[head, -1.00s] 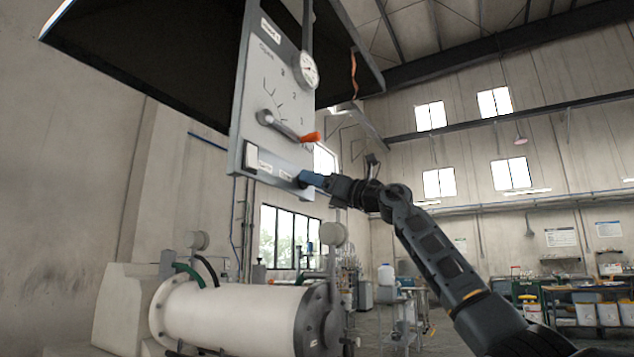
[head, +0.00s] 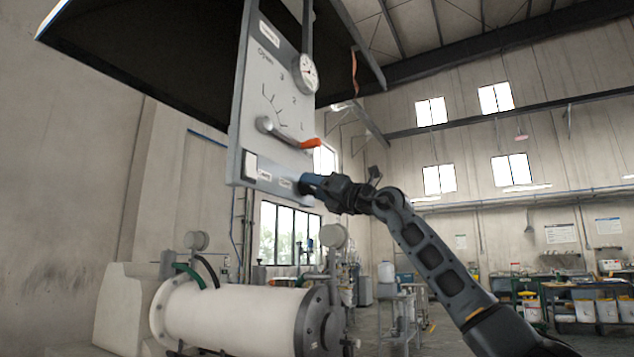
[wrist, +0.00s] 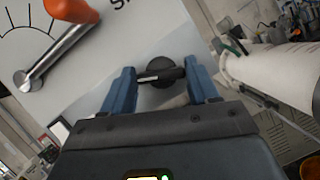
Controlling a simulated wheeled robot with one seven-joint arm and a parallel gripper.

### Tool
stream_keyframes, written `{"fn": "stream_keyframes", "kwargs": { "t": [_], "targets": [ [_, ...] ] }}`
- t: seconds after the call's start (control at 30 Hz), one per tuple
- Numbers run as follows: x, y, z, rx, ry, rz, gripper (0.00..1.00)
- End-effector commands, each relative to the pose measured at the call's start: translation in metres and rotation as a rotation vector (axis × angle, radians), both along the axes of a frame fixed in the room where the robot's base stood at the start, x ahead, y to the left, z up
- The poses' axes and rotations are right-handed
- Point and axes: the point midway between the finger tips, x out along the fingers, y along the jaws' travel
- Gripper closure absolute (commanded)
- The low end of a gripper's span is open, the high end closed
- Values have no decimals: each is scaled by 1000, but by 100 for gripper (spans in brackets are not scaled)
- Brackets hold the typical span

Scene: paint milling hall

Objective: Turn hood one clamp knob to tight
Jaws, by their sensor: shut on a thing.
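The hood's grey control panel (head: 250,95) hangs at upper centre in the head view. The black clamp knob (wrist: 158,72), round with a bar grip across it, sits low on the panel in the wrist view. My gripper (head: 308,183) reaches the panel's lower right corner, where it hides the knob in the head view. In the wrist view, the blue fingers of my gripper (wrist: 163,82) stand on either side of the knob's bar and are shut on it. Labels (head: 265,172) lie beside the knob, too small to read surely.
A damper lever (head: 285,134) with an orange grip sits just above my gripper, over a marked scale. A round gauge (head: 306,73) hangs at the panel's upper right. A white horizontal cylinder (head: 230,316) lies below. The dark hood (head: 150,50) spreads above left.

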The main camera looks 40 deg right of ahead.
Motion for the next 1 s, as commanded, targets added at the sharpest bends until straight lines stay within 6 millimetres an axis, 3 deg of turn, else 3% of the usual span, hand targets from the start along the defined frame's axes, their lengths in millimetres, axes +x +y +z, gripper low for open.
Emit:
{"fn": "stream_keyframes", "kwargs": {
  "t": [1.0],
  "targets": [
    [0, 2, 5, 882, 321, 1, 71]
  ]
}}
